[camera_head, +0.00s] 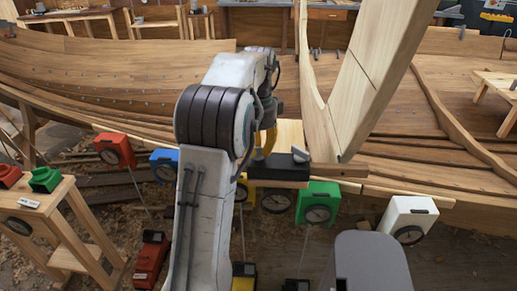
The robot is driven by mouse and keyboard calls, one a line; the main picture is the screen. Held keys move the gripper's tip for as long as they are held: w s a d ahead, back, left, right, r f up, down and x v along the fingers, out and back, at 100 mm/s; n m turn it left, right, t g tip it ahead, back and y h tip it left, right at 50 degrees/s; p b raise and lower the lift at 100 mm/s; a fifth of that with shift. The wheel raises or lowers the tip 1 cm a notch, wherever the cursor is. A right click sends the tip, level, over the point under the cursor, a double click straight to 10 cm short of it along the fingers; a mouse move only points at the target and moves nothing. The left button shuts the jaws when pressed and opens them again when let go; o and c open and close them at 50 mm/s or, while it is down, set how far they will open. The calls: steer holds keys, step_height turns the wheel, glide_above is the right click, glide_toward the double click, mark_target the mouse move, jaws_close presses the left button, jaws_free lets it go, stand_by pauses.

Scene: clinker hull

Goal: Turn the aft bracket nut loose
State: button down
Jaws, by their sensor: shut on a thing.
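My gripper (262,155) points down at the end of my white and grey arm, left of the foot of the pale upright post (345,110). A yellow curved part shows at its lower end. It is shut, low over a dark block (278,173) that looks like the bracket. The fingertips are largely hidden by my arm. The aft bracket nut cannot be made out; it would be hidden at the fingertips. A small grey piece (300,154) sits on the right end of the dark block.
Planked hull sides (110,75) spread left and right of the post. Red (115,150), blue (164,164), green (317,203) and white (408,218) boxes with round dials line the near edge. A wooden stand (60,215) is at left. Shavings litter the floor.

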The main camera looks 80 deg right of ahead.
steer(key=n+p, duration=0.2)
steer(key=n, duration=0.2)
steer(key=shift+s+n, duration=0.1)
steer(key=shift+n, duration=0.2)
steer(key=shift+s+d+n+p, duration=0.1)
steer(key=shift+n+p, duration=0.7)
steer(key=shift+n, duration=1.5)
steer(key=shift+f, duration=0.1)
steer(key=c, duration=1.1)
jaws_free()
